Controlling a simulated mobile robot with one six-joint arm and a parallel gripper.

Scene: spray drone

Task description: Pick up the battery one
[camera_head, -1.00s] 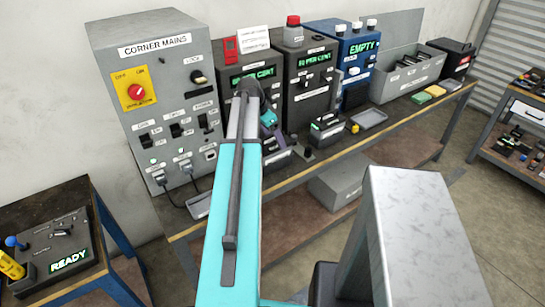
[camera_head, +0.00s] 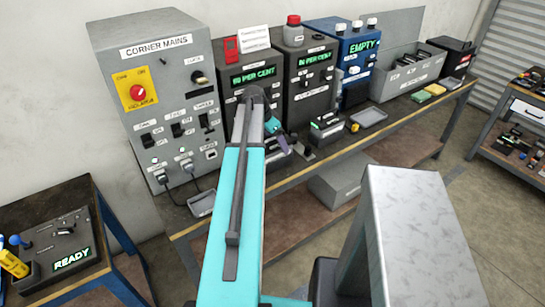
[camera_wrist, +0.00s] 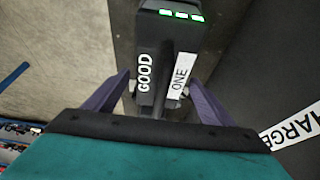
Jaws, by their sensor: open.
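The battery labelled ONE (camera_wrist: 175,62) is a dark block with a white GOOD label on one face and a row of green lights on its far end in the wrist view. My gripper (camera_wrist: 158,80) is open, with one purple finger on each side of the battery's near part. I cannot tell whether either finger touches it. In the head view my gripper (camera_head: 279,143) is low in front of the left charger (camera_head: 254,85). The battery is mostly hidden there by my arm.
A second charger (camera_head: 312,74) and another battery-like block (camera_head: 325,125) stand to the right. A grey tray (camera_head: 369,118) lies on the bench beyond it. The tall CORNER MAINS cabinet (camera_head: 158,80) stands left of my arm. A CHARGE label (camera_wrist: 292,125) shows beside my gripper.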

